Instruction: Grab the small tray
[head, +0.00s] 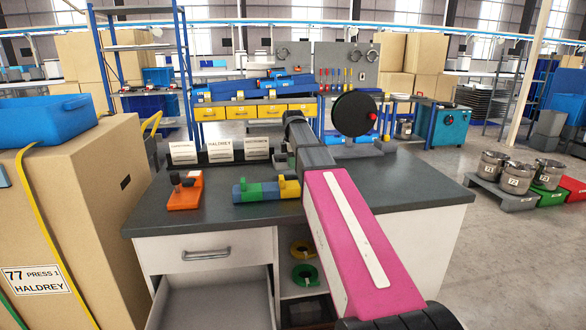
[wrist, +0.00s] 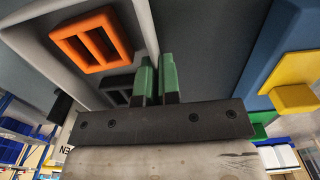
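No piece is plainly marked as the small tray. In the head view, a flat orange piece (head: 185,191) with dark parts on it lies on the left of the grey bench top (head: 345,185). In the wrist view, an orange frame (wrist: 92,42) with two openings shows at upper left; I cannot tell if it is the same piece. My gripper (wrist: 157,80) has green fingertips close together. A pale strip (wrist: 146,25) runs down to the narrow gap between them. Whether they pinch it is unclear. In the head view my pink arm hides the fingertips.
A blue, green and yellow block piece (head: 265,190) lies beside my arm. White label cards (head: 220,150) stand at the back left. A drawer (head: 215,300) hangs open below. A black reel (head: 355,113) stands behind. The bench top is clear at right.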

